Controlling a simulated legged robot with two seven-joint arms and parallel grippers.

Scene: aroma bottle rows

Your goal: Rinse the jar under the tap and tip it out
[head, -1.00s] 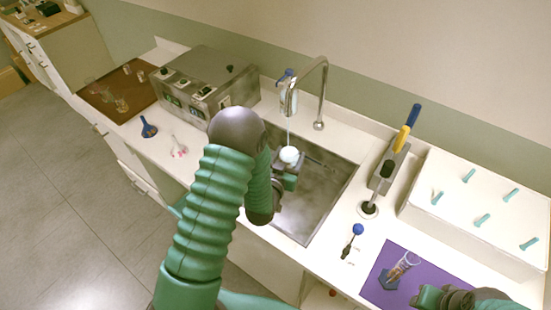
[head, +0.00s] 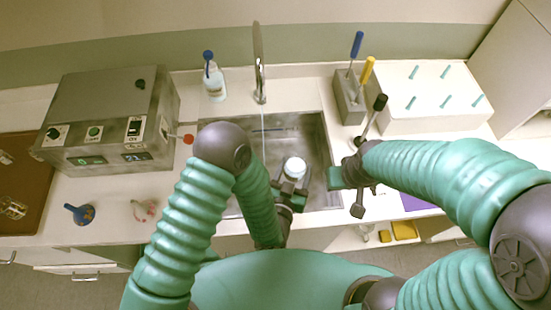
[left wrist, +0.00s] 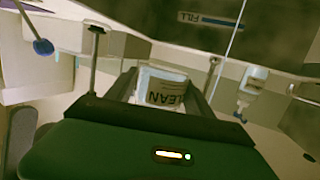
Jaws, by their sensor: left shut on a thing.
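My left gripper (head: 290,186) is shut on the white jar (head: 294,167) and holds it over the sink (head: 318,150). In the left wrist view the jar (left wrist: 162,88) sits between the fingers, with part of a label reading "LEAN" showing. The tap (head: 260,62) stands behind the sink, and a thin stream (head: 263,135) falls from it. The stream passes to the left of the jar, apart from it. The jar's exact tilt and its inside are unclear. My right gripper (head: 350,182) is by the sink's right edge; its jaw opening is unclear.
A dark-knobbed rod (head: 380,103) stands close behind my right gripper. A grey holder (head: 349,102) with blue and yellow handles and a white pegged box (head: 430,110) are on the right. A blue-capped bottle (head: 214,82) and grey machine (head: 110,115) are on the left.

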